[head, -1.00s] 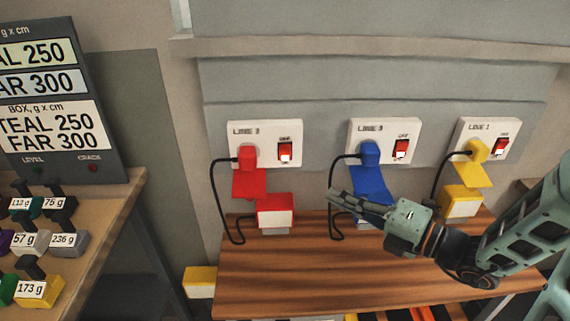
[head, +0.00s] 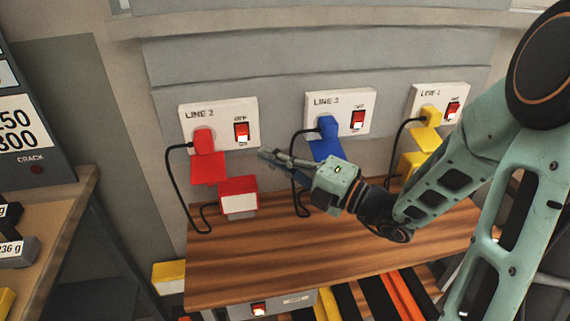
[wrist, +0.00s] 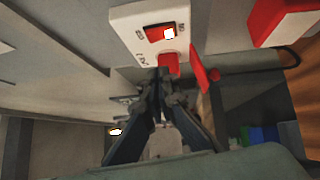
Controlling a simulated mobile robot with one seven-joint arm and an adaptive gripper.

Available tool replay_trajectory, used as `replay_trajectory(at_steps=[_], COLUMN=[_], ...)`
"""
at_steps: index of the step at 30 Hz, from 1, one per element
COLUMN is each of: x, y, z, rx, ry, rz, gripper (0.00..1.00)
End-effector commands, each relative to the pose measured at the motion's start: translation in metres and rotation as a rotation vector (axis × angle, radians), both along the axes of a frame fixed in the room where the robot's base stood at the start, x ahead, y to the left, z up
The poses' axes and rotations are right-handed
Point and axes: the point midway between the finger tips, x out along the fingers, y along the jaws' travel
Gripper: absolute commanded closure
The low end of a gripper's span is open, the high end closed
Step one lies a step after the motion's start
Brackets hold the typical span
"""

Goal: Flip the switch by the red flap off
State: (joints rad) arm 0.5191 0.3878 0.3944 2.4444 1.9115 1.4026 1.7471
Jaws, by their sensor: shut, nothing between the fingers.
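The red flap (head: 208,168) hangs below a red plug (head: 203,141) in the white LINE 2 plate. The switch by it (head: 241,132) is a red rocker with a bright white lower part, right of the plug. In the wrist view the switch (wrist: 160,32) and flap (wrist: 203,70) show just beyond the fingers. My gripper (head: 264,155) is shut and empty, pointing left, its tips near the lower right corner of the LINE 2 plate. I cannot tell whether it touches the plate; it looks apart from the switch.
The LINE 3 plate (head: 340,111) with a blue flap (head: 327,149) and the LINE 1 plate (head: 439,100) with a yellow plug stand to the right. A red-and-white box (head: 238,197) and black cords are above the wooden bench (head: 250,260). The bench's front is clear.

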Motion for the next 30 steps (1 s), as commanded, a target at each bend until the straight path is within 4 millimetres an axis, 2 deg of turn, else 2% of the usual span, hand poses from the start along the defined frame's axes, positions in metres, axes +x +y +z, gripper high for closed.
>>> replay_trajectory(at_steps=[3, 6, 10, 15, 30], x=[0.013, 0.024, 0.043, 0.056, 0.059], y=[0.024, 0.038, 0.041, 0.044, 0.045], z=[0.0, 0.002, 0.005, 0.007, 0.01], rx=[0.001, 0.001, 0.001, 0.001, -0.001], ry=[-0.002, -0.002, -0.002, 0.0, 0.005], rz=[0.005, 0.002, 0.0, 0.0, 0.0], gripper=[1.0, 1.0, 1.0, 1.0, 1.0])
